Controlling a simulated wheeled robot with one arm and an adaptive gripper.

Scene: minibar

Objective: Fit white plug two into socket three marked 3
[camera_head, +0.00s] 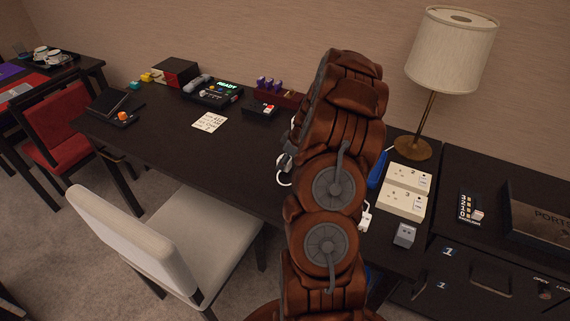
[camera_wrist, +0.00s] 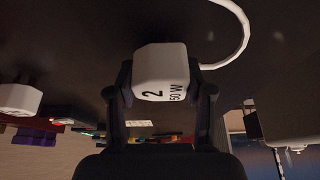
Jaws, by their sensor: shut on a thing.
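White plug two (camera_wrist: 165,70) is a rounded white block printed "2" and "50 W", with a white cord curving away at upper right in the wrist view. My gripper (camera_wrist: 165,88) is shut on it, one dark finger on each side. In the head view my brown arm hides most of the gripper. Socket three (camera_head: 403,203) is a cream block marked 3 on the desk, right of my arm. A similar block marked 2 (camera_head: 409,175) lies just behind it. The plug's prongs are not visible.
A grey block (camera_head: 404,235) lies in front of socket three, and a white plug-like piece (camera_head: 365,215) is beside my arm. A lamp (camera_head: 412,148) stands behind the sockets. A white chair (camera_head: 205,235) is at the desk's front. The left desk surface is partly clear.

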